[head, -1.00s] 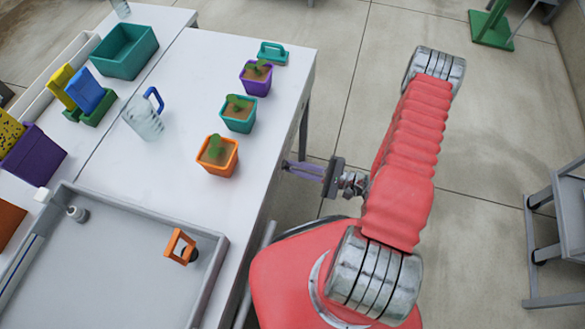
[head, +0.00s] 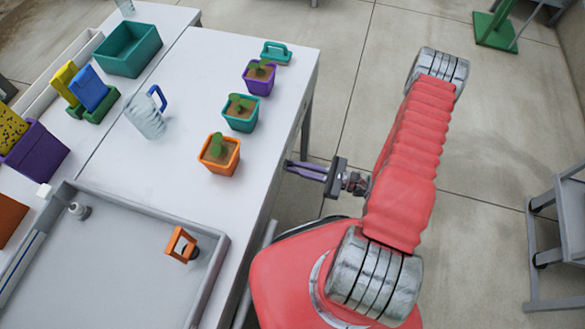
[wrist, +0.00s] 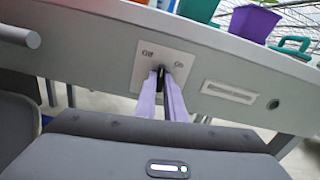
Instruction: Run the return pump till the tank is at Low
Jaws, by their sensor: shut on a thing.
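A switch plate (wrist: 165,66) marked Off and On is on the bench's front face in the wrist view. A small dark switch knob (wrist: 161,73) stands at its lower middle. My gripper (wrist: 161,78) has its pale purple fingers shut on this knob. Which mark the knob points to I cannot tell. In the head view my gripper (head: 300,169) reaches the bench's right edge, and the knob is hidden. A shallow grey basin (head: 120,260), perhaps the tank, is at lower left. An orange frame (head: 181,244) with a pale piece inside stands in it. I cannot read a level.
A slotted plate (wrist: 230,92) and a round fitting (wrist: 273,104) are right of the switch. Orange (head: 219,155), teal (head: 240,119) and purple (head: 258,84) plant pots and a clear jug (head: 147,117) stand on the bench. A grey cart (head: 555,225) is at right; floor between is open.

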